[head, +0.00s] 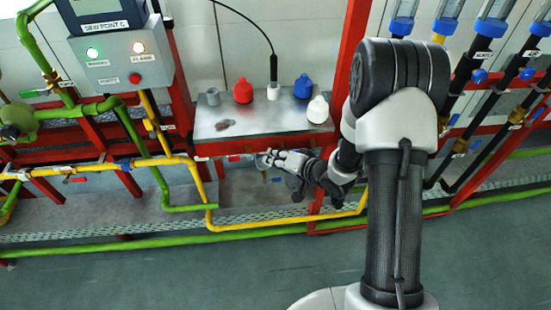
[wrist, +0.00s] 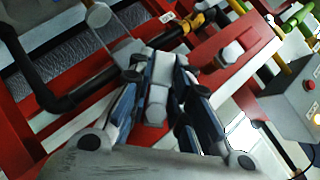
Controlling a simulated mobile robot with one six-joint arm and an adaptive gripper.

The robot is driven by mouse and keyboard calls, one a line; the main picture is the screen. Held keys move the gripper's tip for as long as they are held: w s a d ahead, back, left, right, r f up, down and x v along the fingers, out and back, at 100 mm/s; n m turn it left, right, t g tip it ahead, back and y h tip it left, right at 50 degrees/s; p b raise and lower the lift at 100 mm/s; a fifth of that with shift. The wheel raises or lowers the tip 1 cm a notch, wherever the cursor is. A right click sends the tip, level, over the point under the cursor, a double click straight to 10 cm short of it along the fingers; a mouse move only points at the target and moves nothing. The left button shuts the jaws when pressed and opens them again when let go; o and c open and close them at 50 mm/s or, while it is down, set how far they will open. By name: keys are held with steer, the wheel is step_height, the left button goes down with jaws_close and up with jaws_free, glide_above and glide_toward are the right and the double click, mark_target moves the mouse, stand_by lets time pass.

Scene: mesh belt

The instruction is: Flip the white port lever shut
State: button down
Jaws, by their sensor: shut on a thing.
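My gripper (head: 268,159) is at the red pipe frame just below the front edge of the grey steel shelf. In the wrist view its fingers (wrist: 157,66) are drawn together on a pale piece, which looks like the white port lever (wrist: 129,52). The fingers hide part of the lever. In the head view my gripper covers that spot, so the lever cannot be made out clearly there. How far the lever is turned cannot be told.
The steel shelf (head: 255,128) above my gripper holds a red flask (head: 243,91), a blue flask (head: 303,87) and a white flask (head: 318,109). A yellow pipe (head: 206,190) runs to the left. A control box (head: 120,62) stands at upper left. The floor in front is clear.

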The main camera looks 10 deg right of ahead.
steer(key=shift+y, duration=0.3)
steer(key=shift+a+r+m+t+y+p, duration=0.2)
steer(key=shift+m+t+y+p, duration=0.1)
steer(key=shift+m+y, duration=0.3)
steer(key=shift+a+r+m+t+y+p, duration=0.15)
steer(key=shift+m+t+y+p, duration=0.1)
steer(key=shift+m+y, duration=0.35)
steer(key=shift+r+m+t+y+b, duration=0.3)
steer(key=shift+m+t+y, duration=0.15)
steer(key=shift+m+y, duration=0.2)
steer(key=shift+r+m+t+y+b, duration=0.25)
steer(key=shift+m+t+y, duration=0.15)
steer(key=shift+m+y, duration=0.2)
steer(key=shift+r, duration=0.1)
steer(key=c, duration=1.5)
jaws_free()
steer(key=v, duration=1.2)
steer(key=shift+s+a, duration=0.1)
